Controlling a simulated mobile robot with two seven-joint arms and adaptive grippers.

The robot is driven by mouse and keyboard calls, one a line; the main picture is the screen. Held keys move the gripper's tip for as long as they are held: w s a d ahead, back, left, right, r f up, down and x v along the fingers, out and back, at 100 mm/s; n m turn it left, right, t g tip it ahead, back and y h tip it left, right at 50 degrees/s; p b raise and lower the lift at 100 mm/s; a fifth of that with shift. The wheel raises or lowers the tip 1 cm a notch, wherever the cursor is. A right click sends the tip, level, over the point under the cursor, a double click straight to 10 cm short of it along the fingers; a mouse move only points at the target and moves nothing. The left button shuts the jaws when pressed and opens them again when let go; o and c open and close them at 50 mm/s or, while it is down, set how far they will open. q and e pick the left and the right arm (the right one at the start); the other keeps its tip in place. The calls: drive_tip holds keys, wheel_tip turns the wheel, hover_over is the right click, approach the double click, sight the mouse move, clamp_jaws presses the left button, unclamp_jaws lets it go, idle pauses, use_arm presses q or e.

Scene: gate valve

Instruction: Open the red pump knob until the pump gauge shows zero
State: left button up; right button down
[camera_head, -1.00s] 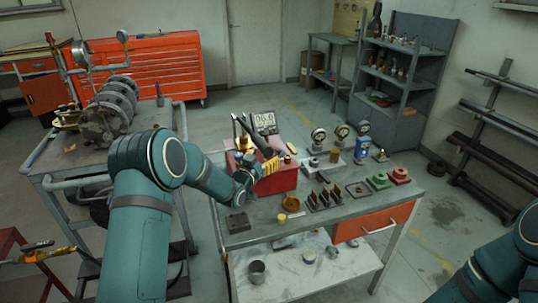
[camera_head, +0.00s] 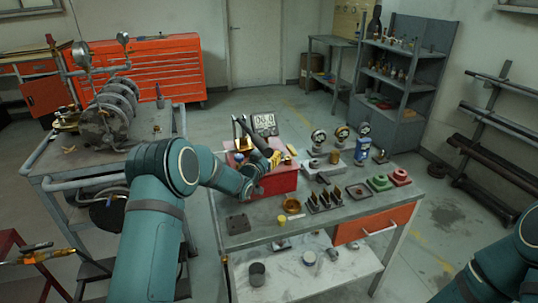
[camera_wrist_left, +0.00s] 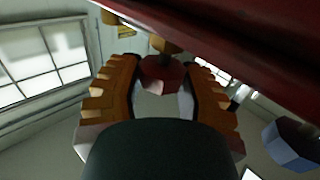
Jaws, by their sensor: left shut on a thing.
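The red pump box (camera_head: 280,182) sits on the workbench, with the digital pump gauge (camera_head: 264,120) at its back. The small digits look like 00.0 or 06.0; I cannot tell which. The red box fills the top right of that view. My right arm is at the lower right, its gripper out of view.
A cart (camera_head: 55,165) with a steel valve (camera_head: 106,122) is at left.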

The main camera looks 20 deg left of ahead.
use_arm(q)
drive_tip(key=shift+n+y, duration=0.4)
drive_tip(key=shift+y, duration=0.2)
drive_tip(key=n+y, duration=0.3)
drive_tip(key=y, duration=0.2)
drive_tip(key=shift+d, duration=0.1)
drive_tip(key=n+g+y, duration=0.1)
drive_tip(key=n+y, duration=0.3)
drive_tip(key=y, duration=0.1)
drive_tip(key=shift+g+y, duration=0.3)
drive_tip(key=shift+g, duration=0.1)
drive_tip(key=n+g+y+p, duration=0.1)
drive_tip(key=n+g+y, duration=0.3)
drive_tip(key=y, duration=0.1)
drive_tip(key=shift+n+y, duration=0.3)
drive_tip(key=shift+n+g+y+b, duration=0.35)
drive_tip(key=shift+n+g+y, duration=1)
drive_tip(key=shift+g, duration=0.85)
drive_tip(key=shift+n+g+y, duration=0.25)
drive_tip(key=shift+n+g, duration=0.5)
drive_tip(key=shift+g, duration=0.15)
drive_tip(key=o, duration=1.2)
drive_tip(key=shift+a, duration=0.2)
